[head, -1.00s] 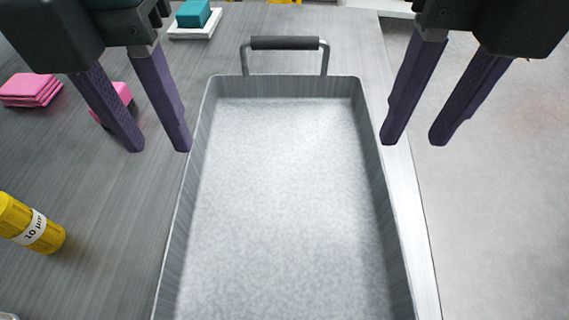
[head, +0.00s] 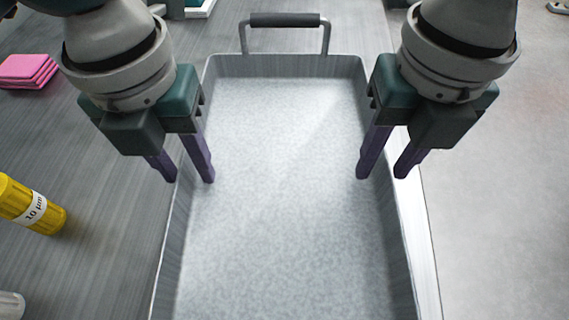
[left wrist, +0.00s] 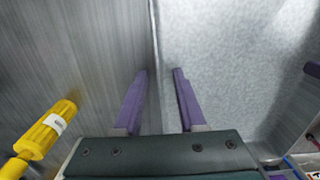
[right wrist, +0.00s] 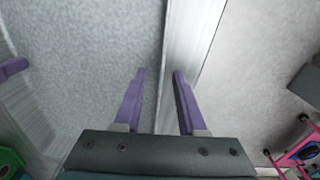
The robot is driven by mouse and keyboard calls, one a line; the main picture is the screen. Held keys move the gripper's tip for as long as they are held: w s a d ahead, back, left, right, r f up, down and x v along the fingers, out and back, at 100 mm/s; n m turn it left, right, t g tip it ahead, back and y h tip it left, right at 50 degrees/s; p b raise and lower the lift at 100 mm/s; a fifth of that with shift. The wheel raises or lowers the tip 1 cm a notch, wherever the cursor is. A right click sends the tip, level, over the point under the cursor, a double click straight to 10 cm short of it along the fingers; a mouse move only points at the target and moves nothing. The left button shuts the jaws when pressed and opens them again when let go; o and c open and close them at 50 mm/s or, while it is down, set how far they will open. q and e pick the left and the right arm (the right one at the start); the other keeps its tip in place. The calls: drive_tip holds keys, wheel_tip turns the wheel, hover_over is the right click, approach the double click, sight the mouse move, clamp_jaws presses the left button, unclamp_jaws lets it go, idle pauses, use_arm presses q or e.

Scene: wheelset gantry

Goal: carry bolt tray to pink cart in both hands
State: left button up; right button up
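The bolt tray (head: 285,66) is a long grey metal tray with a dark-gripped handle at its far end. Its visible floor is bare, and its near end is cut off in the head view. My left gripper (head: 189,182) is open at the left wall, one finger outside and one inside; its wrist view shows the wall between the fingers (left wrist: 157,70). My right gripper (head: 382,178) is open around the right wall in the same way, also in its wrist view (right wrist: 160,72). Finger contact cannot be told. A pink frame (right wrist: 298,150), possibly the pink cart, shows at lower right in the right wrist view.
The tray stands on a grey bench (head: 90,240), near its right edge. A yellow cylinder (head: 30,205) and folded pink cloths (head: 28,70) lie left of the tray. Open floor (head: 500,210) is right of the bench.

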use_arm(q)
clamp_jaws()
use_arm(e)
clamp_jaws()
use_arm(q)
drive_tip(key=shift+r, duration=0.1)
idle(0.9)
